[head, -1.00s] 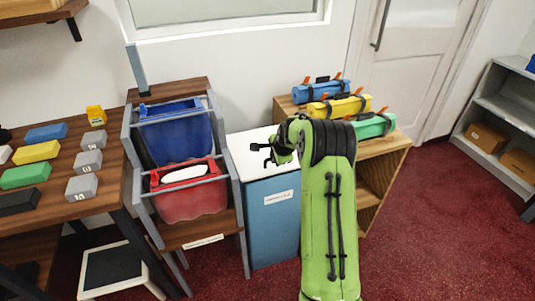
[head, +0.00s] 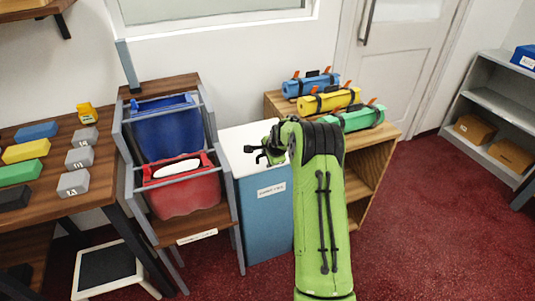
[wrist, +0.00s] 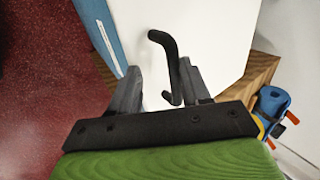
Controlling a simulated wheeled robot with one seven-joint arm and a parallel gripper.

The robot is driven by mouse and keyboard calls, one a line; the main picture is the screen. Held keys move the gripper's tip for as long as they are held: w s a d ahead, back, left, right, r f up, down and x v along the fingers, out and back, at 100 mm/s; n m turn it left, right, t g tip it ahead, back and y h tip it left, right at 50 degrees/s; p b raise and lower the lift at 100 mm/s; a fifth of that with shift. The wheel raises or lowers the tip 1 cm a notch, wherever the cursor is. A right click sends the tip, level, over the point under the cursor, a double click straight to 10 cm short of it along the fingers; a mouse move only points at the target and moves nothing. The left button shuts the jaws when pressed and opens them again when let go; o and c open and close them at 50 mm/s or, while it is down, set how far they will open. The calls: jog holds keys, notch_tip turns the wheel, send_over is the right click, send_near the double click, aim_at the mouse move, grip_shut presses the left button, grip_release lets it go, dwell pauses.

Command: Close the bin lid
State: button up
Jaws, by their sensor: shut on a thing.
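The bin (head: 265,222) is a blue box with a small white label on its front, standing between the grey rack and the wooden shelf. Its white lid (head: 236,147) lies about flat across the top, as far as I can tell; my arm hides its right part, and any small gap is not visible. In the wrist view the lid (wrist: 215,35) fills the middle, with a black bent handle (wrist: 165,45) on it. My gripper (wrist: 160,80) is shut on this handle, one finger on each side. In the head view my gripper (head: 264,154) is small and dark over the lid.
A grey rack (head: 228,185) with a blue tub (head: 165,132) and a red tub (head: 185,195) stands close on the left. A wooden shelf (head: 388,138) with rolled bundles (head: 330,100) stands close on the right. Red floor is open at the right.

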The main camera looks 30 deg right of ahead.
jog(key=shift+o, duration=0.2)
jog(key=p+v, duration=0.4)
jog(key=v, duration=1.1)
jog(key=shift+s+r, duration=0.25)
jog(key=shift+s, duration=0.15)
jog(key=shift+w, duration=0.1)
jog(key=s+a+r+n+p, duration=0.3)
jog(key=s+a+r+n, duration=0.25)
jog(key=a+r, duration=0.3)
jog(key=s+a+r+n+p, duration=0.3)
jog(key=s+a+r+n, duration=0.25)
jog(key=a+r, duration=0.3)
jog(key=s+a+r+n+p, duration=0.2)
jog(key=s+a+n, duration=0.1)
jog(key=s, duration=0.6)
jog(key=s+a+r+n+y+p, duration=0.1)
jog(key=s+a+n, duration=0.3)
jog(key=s, duration=0.5)
jog(key=shift+r+n+g+p, duration=0.4)
jog(key=shift+r+n+p, duration=0.25)
jog(key=shift+n, duration=0.35)
